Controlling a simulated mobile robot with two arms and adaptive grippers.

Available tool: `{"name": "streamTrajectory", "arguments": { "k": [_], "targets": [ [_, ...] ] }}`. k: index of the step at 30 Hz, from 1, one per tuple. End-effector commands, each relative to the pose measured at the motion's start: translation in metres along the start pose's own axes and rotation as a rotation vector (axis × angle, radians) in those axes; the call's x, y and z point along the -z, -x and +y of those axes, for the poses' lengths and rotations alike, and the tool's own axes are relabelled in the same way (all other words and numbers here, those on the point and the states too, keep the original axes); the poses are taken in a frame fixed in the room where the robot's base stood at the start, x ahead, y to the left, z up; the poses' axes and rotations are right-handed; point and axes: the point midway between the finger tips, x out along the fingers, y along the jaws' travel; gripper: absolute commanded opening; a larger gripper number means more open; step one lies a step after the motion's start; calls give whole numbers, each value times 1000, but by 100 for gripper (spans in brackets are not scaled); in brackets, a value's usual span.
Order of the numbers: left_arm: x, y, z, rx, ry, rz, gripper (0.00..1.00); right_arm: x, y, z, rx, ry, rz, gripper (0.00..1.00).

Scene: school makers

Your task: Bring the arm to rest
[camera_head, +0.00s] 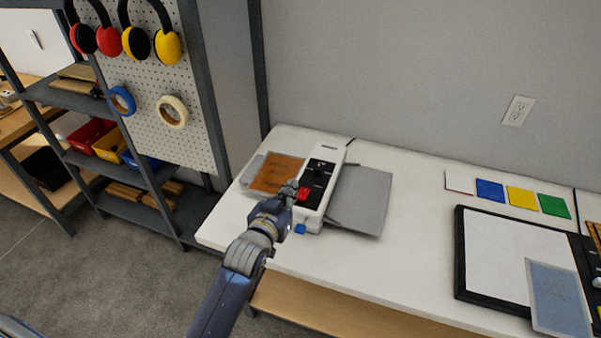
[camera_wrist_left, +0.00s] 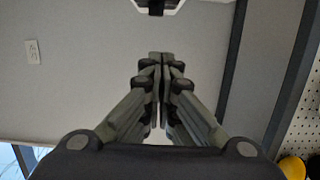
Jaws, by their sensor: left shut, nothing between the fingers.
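My left arm reaches in from the lower left in the head view. Its gripper (camera_head: 292,188) is over the front part of a white and black machine (camera_head: 328,160) on the white table (camera_head: 408,250). A red part (camera_head: 304,194) shows right beside the fingertips; I cannot tell whether they touch it. In the left wrist view the fingers (camera_wrist_left: 160,62) are shut together with nothing between them. My right gripper is in neither view.
The machine has an orange-brown sheet (camera_head: 277,173) on its left and a grey sheet (camera_head: 360,198) on its right. A black-framed white board (camera_head: 515,252) and coloured cards (camera_head: 490,191) lie at the right. A pegboard shelf (camera_head: 150,100) stands at the left.

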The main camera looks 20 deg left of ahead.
Motion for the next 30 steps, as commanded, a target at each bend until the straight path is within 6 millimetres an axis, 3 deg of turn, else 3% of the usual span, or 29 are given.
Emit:
{"name": "streamTrajectory", "arguments": {
  "k": [6,11,15,19,24,30],
  "targets": [
    [-4,3,0,0,-2,-17,0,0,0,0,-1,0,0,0],
    [-38,31,1,0,-16,-160,0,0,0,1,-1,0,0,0],
    [-84,85,3,-9,-38,-388,0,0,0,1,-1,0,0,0],
    [-119,142,5,-22,-61,-591,0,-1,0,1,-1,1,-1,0],
    [-144,203,8,-44,-85,-785,0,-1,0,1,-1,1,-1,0],
    [-159,262,10,-66,-106,-957,0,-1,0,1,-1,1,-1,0]
  ]
}}
